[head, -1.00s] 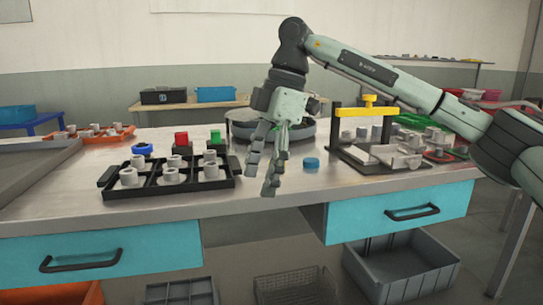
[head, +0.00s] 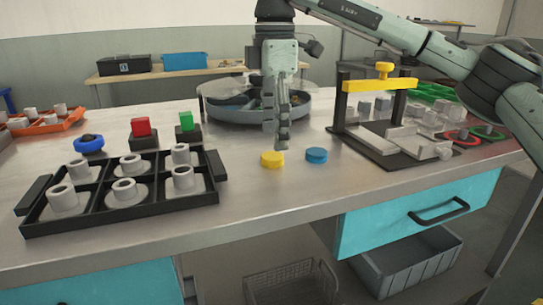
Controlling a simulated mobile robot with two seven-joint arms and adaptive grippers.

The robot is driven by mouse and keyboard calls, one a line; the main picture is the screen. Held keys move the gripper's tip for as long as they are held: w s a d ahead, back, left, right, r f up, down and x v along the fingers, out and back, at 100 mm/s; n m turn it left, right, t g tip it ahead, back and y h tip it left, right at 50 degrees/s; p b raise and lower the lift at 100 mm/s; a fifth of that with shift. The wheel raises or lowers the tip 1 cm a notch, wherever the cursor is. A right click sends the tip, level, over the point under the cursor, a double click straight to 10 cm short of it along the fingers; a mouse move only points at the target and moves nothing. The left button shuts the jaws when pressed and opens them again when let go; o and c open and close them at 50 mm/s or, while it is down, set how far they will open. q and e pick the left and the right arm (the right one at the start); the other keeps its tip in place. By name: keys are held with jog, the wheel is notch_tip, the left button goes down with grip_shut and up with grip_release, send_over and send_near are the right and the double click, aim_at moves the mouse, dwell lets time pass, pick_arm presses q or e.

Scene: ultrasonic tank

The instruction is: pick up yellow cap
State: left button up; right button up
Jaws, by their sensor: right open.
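The yellow cap (head: 272,159) is a short round disc lying flat on the metal table, near the middle of the head view. A blue cap (head: 316,155) of like shape lies just to its right, a small gap apart. My right gripper (head: 277,143) points down above the yellow cap, its fingertips close over the cap's far side in the picture. It is open, with nothing between its fingers. Whether the fingertips touch the cap, I cannot tell. My left gripper is not in view.
A black rack (head: 104,211) with several grey cylindrical parts stands at the left. Red (head: 142,128) and green (head: 186,122) blocks stand behind it. A round grey tray (head: 225,109) is behind the gripper; a yellow-topped frame (head: 380,85) stands right. The table before the caps is clear.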

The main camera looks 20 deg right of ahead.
aim_at(272, 156)
jog(key=f, duration=0.4)
jog(key=shift+a, duration=0.25)
jog(key=c, duration=0.9)
